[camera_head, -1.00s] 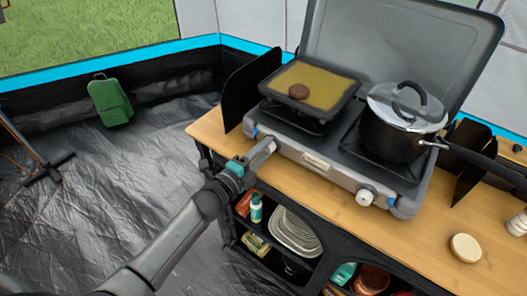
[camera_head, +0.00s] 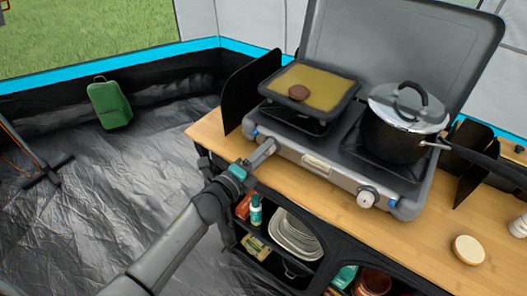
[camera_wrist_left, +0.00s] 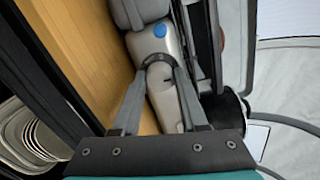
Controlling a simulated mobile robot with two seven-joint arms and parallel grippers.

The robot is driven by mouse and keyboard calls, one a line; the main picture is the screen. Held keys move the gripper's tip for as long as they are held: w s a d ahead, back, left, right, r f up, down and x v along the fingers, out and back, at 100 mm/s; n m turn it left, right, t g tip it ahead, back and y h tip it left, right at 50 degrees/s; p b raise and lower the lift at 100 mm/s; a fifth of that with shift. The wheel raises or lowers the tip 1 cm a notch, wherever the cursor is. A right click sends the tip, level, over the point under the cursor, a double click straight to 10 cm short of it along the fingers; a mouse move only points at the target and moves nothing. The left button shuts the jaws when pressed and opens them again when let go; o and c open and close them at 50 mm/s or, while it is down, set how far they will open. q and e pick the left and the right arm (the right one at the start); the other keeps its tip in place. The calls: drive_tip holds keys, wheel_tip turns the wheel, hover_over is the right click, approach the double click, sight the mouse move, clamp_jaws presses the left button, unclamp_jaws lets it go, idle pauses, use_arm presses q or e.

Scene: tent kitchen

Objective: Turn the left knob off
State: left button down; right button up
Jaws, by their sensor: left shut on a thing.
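The grey camping stove (camera_head: 330,170) stands on the wooden counter with its lid up. My left gripper (camera_head: 270,146) is at the left end of the stove's front panel, shut on the left knob. The fingers mostly hide this knob in the head view. In the left wrist view my left gripper (camera_wrist_left: 159,72) has one finger on each side of the pale left knob (camera_wrist_left: 158,74). A blue round part (camera_wrist_left: 160,30) of the stove shows just beyond. I cannot read the knob's setting. My right gripper is out of view.
The right knob (camera_head: 367,198) is on the same panel. A pan with yellow food and a brown patty (camera_head: 299,92) and a lidded black pot (camera_head: 395,130) sit on the burners. Shelves with plates (camera_head: 293,235) are below the wooden counter (camera_head: 420,238).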

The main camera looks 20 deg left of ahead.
use_arm(q)
drive_tip(key=shift+c, duration=2.2)
unclamp_jaws()
